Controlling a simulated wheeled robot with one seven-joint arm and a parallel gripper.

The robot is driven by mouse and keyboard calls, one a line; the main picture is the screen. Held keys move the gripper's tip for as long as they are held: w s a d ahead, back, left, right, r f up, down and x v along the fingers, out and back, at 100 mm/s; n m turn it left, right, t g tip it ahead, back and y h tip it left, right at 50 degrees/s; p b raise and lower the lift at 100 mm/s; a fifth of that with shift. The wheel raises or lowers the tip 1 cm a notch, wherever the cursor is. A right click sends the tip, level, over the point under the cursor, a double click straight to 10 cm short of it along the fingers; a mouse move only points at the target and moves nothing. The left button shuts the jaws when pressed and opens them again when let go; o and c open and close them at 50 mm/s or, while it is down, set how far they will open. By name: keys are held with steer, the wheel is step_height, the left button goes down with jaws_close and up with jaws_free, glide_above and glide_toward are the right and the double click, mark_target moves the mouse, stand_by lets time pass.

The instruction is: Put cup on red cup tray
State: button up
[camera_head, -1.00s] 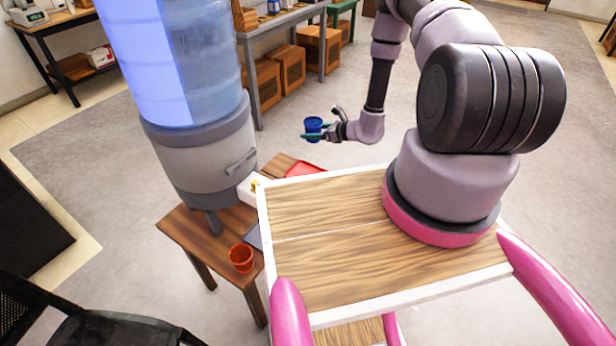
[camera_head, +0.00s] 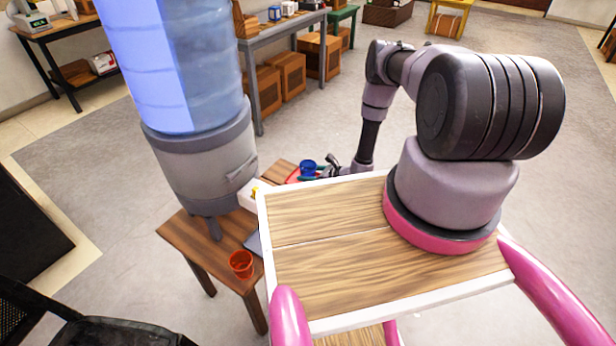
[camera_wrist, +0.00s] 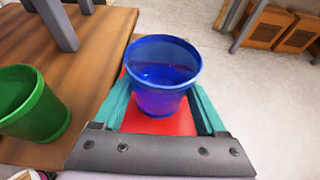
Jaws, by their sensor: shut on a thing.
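The blue cup (camera_head: 308,167) is upright in my gripper (camera_head: 315,173) at the far end of the small wooden table. In the wrist view the blue cup (camera_wrist: 163,75) sits between the two teal fingers of my gripper (camera_wrist: 165,98), which are shut on it. It appears to hold some liquid. The red tray (camera_wrist: 185,124) lies directly below the cup. Only a red edge of the tray (camera_head: 292,175) shows in the head view. Whether the cup's base touches the tray I cannot tell.
A green cup (camera_wrist: 35,108) stands left of the tray. A red cup (camera_head: 241,264) stands on the table's near end. A large water dispenser (camera_head: 200,165) stands on the wooden table (camera_head: 190,240). Open floor lies right of the table.

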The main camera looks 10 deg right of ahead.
steer(key=shift+f, duration=0.65)
steer(key=shift+f, duration=0.15)
steer(key=o, duration=1.6)
steer(key=shift+c, duration=0.2)
steer(key=shift+r, duration=0.2)
steer(key=v, duration=1.2)
steer(key=shift+w, duration=0.1)
